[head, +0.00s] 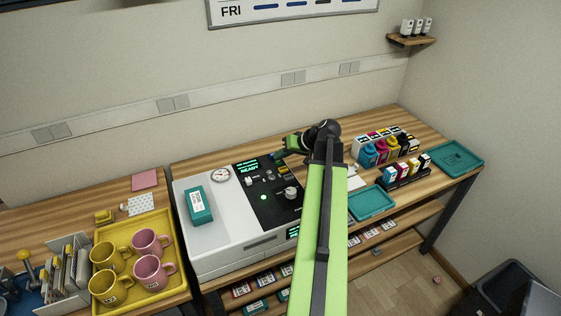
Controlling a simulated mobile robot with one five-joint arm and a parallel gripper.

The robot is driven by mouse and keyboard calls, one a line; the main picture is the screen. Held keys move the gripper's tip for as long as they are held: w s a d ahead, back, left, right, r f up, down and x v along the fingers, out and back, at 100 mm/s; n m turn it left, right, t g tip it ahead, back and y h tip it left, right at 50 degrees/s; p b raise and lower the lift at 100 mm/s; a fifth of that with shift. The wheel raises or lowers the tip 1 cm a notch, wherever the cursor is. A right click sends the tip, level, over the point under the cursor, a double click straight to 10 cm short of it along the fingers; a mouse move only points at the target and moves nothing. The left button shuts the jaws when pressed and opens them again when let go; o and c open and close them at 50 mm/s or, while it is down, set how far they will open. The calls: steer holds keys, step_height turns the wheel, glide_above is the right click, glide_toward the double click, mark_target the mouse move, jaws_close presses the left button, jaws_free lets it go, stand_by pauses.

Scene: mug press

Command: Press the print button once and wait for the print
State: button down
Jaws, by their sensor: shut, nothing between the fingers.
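A white printing machine (228,228) stands on the wooden bench, with a black control panel (268,192) on its right part. A small display (249,168) at the panel's top reads READY in green. A lit green round button (263,197) is near the panel's middle, and a silver knob (291,193) is to its right. I cannot read which control is the print button. My gripper (278,154) is shut and empty, near the panel's top right edge; contact cannot be told. My arm hides the machine's right side.
A yellow tray (178,290) with pink and yellow mugs is at left. A teal box (199,204) lies on the machine. Ink bottles (381,152), cartridges (405,174) and teal trays (372,203) are right of my arm. A round gauge (221,174) is behind the teal box.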

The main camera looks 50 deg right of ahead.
mark_target(280, 162)
steer(key=shift+f+b, duration=0.45)
steer(key=shift+b, duration=0.05)
steer(key=shift+r, duration=0.1)
stand_by(0.5)
steer(key=shift+r+p, duration=0.8)
steer(key=shift+p, duration=0.15)
steer(key=shift+r, duration=0.1)
step_height(280, 162, up, 5)
steer(key=p, duration=0.5)
